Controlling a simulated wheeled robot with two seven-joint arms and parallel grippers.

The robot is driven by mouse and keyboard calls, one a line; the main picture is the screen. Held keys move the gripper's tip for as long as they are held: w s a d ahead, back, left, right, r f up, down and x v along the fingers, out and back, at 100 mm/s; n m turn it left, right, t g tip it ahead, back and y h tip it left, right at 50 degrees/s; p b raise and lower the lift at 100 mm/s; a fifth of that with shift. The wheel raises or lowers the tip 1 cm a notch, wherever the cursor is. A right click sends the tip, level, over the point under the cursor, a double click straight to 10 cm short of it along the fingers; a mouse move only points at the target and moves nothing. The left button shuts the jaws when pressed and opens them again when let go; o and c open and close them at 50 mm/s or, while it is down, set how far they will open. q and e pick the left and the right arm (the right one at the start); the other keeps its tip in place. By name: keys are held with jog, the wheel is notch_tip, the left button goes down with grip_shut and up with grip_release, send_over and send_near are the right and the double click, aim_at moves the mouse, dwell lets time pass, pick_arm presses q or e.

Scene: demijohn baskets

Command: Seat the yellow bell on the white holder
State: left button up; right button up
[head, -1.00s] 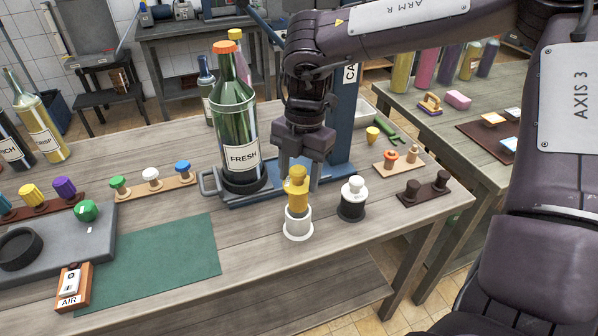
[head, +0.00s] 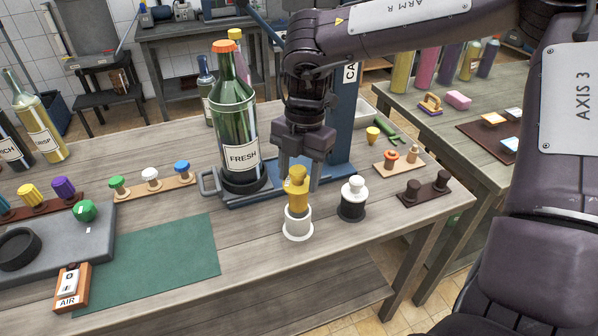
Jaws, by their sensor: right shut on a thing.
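The yellow bell (head: 298,195) is upright at the white holder (head: 298,228), near the front of the wooden table. Its lower end meets the top of the holder; whether it is fully seated I cannot tell. My right gripper (head: 299,180) points straight down with its fingers on either side of the bell's upper part and is shut on it. My left gripper is not in view.
A black holder with a white bell (head: 353,198) stands close on the right. Behind is the big green FRESH bottle (head: 235,120) on a blue stand. A dark rack (head: 425,192) with two pegs is farther right. The green mat (head: 150,262) lies clear at left.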

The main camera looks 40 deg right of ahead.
aim_at(299, 197)
jog(key=shift+f+b, duration=3.05)
jog(key=shift+f, duration=0.6)
dwell(0.5)
jog(key=o, duration=1.1)
jog(key=shift+o, duration=0.2)
jog(key=shift+r, duration=0.15)
jog(key=r, duration=0.5)
jog(key=d+r, duration=0.1)
jog(key=r, duration=0.1)
jog(key=shift+w+r, duration=0.25)
jog(key=shift+r, duration=0.05)
jog(key=shift+f, duration=0.1)
